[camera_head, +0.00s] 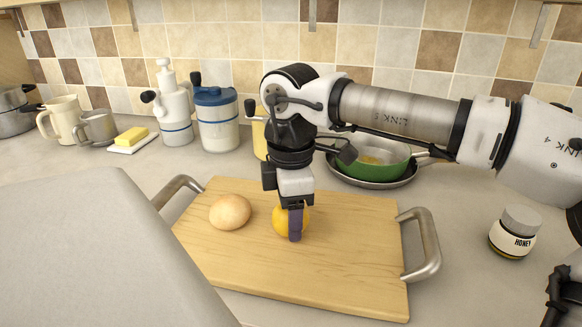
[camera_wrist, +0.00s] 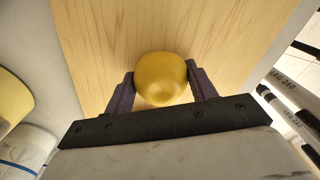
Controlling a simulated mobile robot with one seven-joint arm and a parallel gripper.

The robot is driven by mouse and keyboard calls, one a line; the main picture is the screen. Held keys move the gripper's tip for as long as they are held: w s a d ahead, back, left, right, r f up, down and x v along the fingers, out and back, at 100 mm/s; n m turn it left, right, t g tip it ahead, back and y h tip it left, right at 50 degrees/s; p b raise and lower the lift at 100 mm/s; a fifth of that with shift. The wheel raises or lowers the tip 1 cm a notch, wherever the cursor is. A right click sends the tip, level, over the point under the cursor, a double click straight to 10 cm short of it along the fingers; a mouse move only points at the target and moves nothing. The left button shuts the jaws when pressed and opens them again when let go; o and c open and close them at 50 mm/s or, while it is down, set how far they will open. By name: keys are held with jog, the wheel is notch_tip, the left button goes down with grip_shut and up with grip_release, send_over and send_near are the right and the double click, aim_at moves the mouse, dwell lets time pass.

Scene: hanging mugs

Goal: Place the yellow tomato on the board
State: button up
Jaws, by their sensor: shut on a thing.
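The yellow tomato (camera_head: 280,222) is at the middle of the wooden board (camera_head: 350,270) in the head view, partly hidden behind a gripper finger. In the wrist view the tomato (camera_wrist: 161,79) sits between both purple fingers, with the board (camera_wrist: 100,40) right behind it. My gripper (camera_head: 294,224) points down over the board and is shut on the tomato. The tomato is at or very close to the board's surface; I cannot tell whether it touches.
A round tan item (camera_head: 230,212) lies on the board left of my gripper. The board has metal handles (camera_head: 428,245) at both ends. A green pan (camera_head: 375,165) stands behind, a honey jar (camera_head: 514,233) at the right. The board's right part is clear.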

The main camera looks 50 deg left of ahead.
jog(key=shift+f, duration=0.2)
jog(key=o, duration=1.4)
jog(key=shift+o, duration=0.2)
jog(key=shift+r, duration=0.15)
notch_tip(320, 180, up, 14)
jog(key=p, duration=0.1)
jog(key=shift+f, duration=0.2)
jog(key=shift+s, duration=0.1)
